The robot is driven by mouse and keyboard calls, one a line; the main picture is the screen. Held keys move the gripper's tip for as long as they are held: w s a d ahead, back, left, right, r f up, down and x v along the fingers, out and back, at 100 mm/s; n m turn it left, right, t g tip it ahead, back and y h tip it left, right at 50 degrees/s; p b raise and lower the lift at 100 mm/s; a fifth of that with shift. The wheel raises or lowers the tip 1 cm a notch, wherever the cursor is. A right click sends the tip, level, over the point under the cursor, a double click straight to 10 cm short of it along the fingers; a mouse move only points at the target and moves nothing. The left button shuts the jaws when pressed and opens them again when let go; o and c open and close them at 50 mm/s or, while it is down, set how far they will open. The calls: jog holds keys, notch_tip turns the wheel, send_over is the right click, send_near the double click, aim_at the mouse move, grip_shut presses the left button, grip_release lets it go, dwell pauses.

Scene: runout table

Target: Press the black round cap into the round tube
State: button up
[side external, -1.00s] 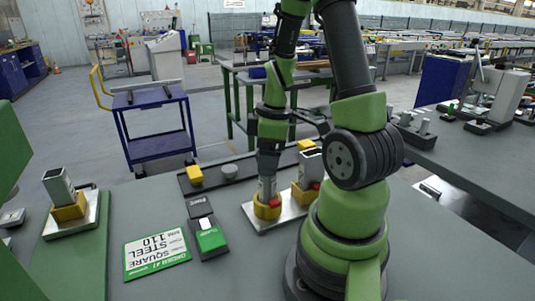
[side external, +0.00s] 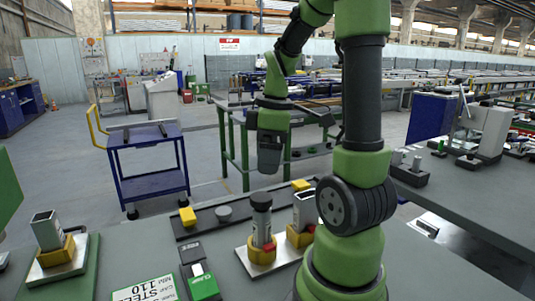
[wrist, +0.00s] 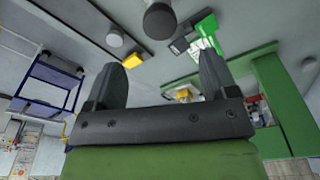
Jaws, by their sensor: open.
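The black round cap (side external: 261,201) sits on top of the upright round tube (side external: 262,232), which stands in a yellow holder (side external: 261,255) on a metal plate. I cannot tell how deep the cap is seated. In the wrist view a dark round top (wrist: 160,20), probably this cap, lies beyond the fingertips at the upper edge. My gripper (side external: 269,172) hangs above the cap, apart from it. In the wrist view my gripper (wrist: 160,62) has its two fingers wide apart with nothing between them.
A square tube (side external: 304,210) in a yellow holder stands close to the right. A dark strip behind carries yellow blocks (side external: 187,216) and a grey round piece (side external: 223,213). Another square tube (side external: 46,231) stands at left. A green-and-black clamp (side external: 203,286) lies in front.

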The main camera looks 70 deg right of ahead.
aim_at(261, 196)
jog(key=c, duration=0.3)
jog(key=shift+w+f+n, duration=0.1)
jog(key=shift+n, duration=0.4)
jog(key=c, duration=0.3)
jog(key=n, duration=0.2)
jog(key=n+g, duration=0.1)
jog(key=shift+w+a+f+n, duration=0.2)
jog(key=shift+w+n, duration=0.15)
jog(key=shift+n, duration=0.05)
jog(key=c, duration=0.8)
jog(key=shift+w+f+n, duration=0.1)
jog(key=shift+n, duration=0.6)
grip_shut()
jog(key=shift+f+n, duration=0.2)
jog(key=shift+n, duration=0.1)
jog(key=shift+f, duration=2.75)
